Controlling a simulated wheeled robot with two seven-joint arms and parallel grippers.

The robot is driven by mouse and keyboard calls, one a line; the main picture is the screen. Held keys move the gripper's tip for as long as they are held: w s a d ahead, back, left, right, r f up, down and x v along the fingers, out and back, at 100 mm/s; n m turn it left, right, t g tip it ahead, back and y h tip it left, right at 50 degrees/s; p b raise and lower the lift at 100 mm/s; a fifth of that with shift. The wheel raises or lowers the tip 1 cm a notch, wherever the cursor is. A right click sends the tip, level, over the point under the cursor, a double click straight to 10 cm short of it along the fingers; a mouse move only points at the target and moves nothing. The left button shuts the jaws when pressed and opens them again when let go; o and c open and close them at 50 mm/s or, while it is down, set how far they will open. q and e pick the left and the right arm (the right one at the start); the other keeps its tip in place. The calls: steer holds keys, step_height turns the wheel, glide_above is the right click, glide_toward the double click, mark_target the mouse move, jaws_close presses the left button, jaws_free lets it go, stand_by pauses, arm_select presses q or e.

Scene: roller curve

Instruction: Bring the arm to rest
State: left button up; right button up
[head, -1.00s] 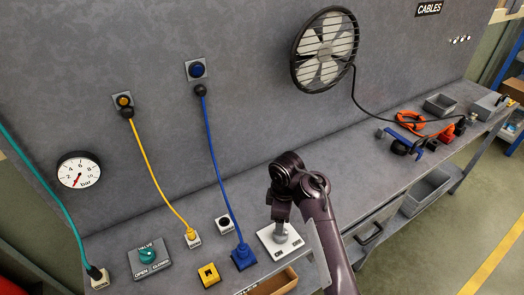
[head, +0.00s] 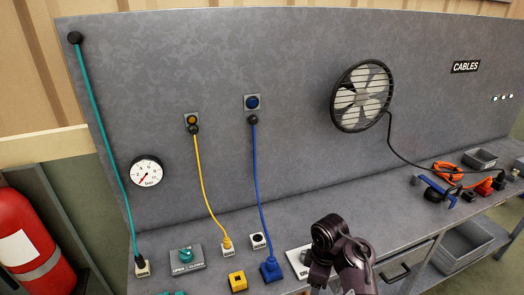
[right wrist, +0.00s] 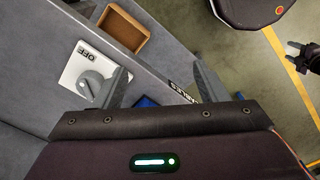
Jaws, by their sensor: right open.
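My right arm enters the head view from the bottom, its dark joint (head: 328,235) in front of the bench; its gripper is hidden or below the frame there. In the right wrist view my right gripper (right wrist: 165,86) is open, its two grey fingers wide apart with nothing between them. The grey rotary knob (right wrist: 91,84) on its white plate marked OFF (right wrist: 76,66) lies beyond the left finger; contact is not visible. At the right edge, a dark part with grey prongs, apparently my left gripper (right wrist: 294,50), hangs over the floor; its opening is unclear.
The bench carries a green valve (head: 185,254), a yellow block (head: 237,282) and a blue socket (head: 270,270). Yellow (head: 207,192) and blue (head: 262,190) cables rise to the back panel. A fan (head: 361,97) is on the panel.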

steer(key=s+a+f+m+y+b, duration=0.1)
steer(key=s+f+m+b, duration=0.15)
steer(key=s+f, duration=0.7)
steer(key=s+f+m+b, duration=0.2)
steer(key=f+b, duration=0.1)
steer(key=f, duration=1.3)
steer(key=s+a+f+m+y+b, duration=0.15)
steer(key=s+f, duration=0.35)
steer(key=f, duration=0.7)
arm_select(q)
step_height(320, 180, down, 13)
steer(key=w+b, duration=0.1)
steer(key=b, duration=0.5)
arm_select(e)
steer(key=s+d+f+m, duration=0.1)
steer(key=s+d+f, duration=0.2)
steer(key=s+f, duration=0.3)
steer(key=s+d+f+m+h, duration=0.1)
steer(key=s+d+f, duration=0.3)
steer(key=s, duration=0.7)
steer(key=s+d+f+m+t+h, duration=0.1)
steer(key=s+d+f+m, duration=0.1)
steer(key=s+f, duration=0.6)
steer(key=shift+s+d+f+m, duration=0.15)
steer(key=shift+s+d+m, duration=0.3)
steer(key=shift+d, duration=0.35)
